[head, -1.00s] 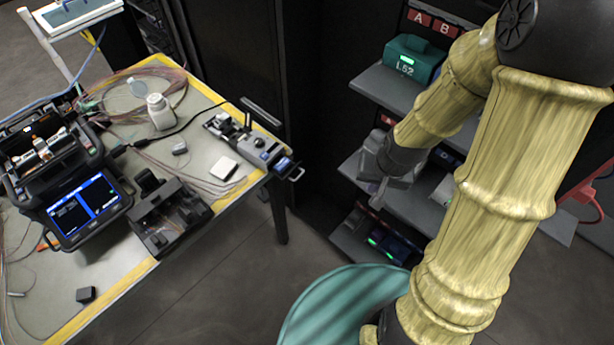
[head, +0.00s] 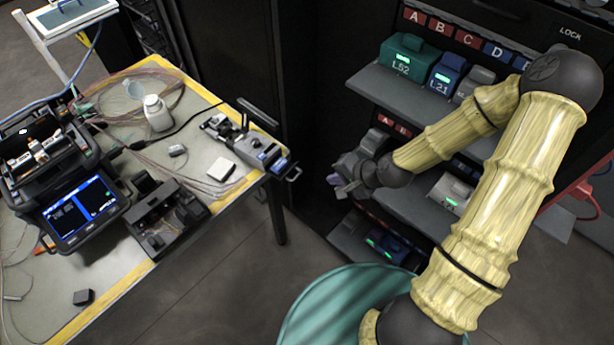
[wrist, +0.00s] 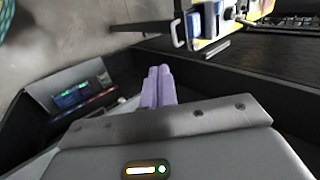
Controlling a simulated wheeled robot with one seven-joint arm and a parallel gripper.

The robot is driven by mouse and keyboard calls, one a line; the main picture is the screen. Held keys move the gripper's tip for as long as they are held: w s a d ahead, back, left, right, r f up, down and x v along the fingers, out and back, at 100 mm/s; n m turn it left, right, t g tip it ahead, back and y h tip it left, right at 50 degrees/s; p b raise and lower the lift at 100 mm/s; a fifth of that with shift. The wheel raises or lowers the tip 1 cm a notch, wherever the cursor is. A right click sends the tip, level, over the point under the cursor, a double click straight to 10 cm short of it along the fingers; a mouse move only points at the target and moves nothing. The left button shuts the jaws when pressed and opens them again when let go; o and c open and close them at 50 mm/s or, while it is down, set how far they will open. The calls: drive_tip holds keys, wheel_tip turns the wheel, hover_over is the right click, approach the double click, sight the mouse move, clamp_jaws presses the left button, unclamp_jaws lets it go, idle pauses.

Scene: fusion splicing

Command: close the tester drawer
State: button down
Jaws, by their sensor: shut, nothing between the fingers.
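No drawer is labelled as the tester one, and I cannot tell for certain which it is. My gripper (head: 338,186) is shut and empty, in front of the middle rack shelf, right of and apart from the handle. Its lilac fingers lie together in the wrist view (wrist: 159,84).
The dark rack holds protruding shelves: an upper one (head: 365,84) with green (head: 403,62) and blue (head: 446,76) modules, a middle one (head: 410,205) and a lower one (head: 345,243). The bench (head: 110,270) carries a splicer (head: 75,205). Open floor lies between bench and rack.

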drive_tip(key=shift+f, duration=0.1)
drive_tip(key=w+a+r+p+x, duration=0.1)
drive_tip(key=x, duration=1.2)
drive_tip(key=shift+a+r+p, duration=0.3)
drive_tip(key=shift+p, duration=0.1)
drive_tip(key=shift+w, duration=0.1)
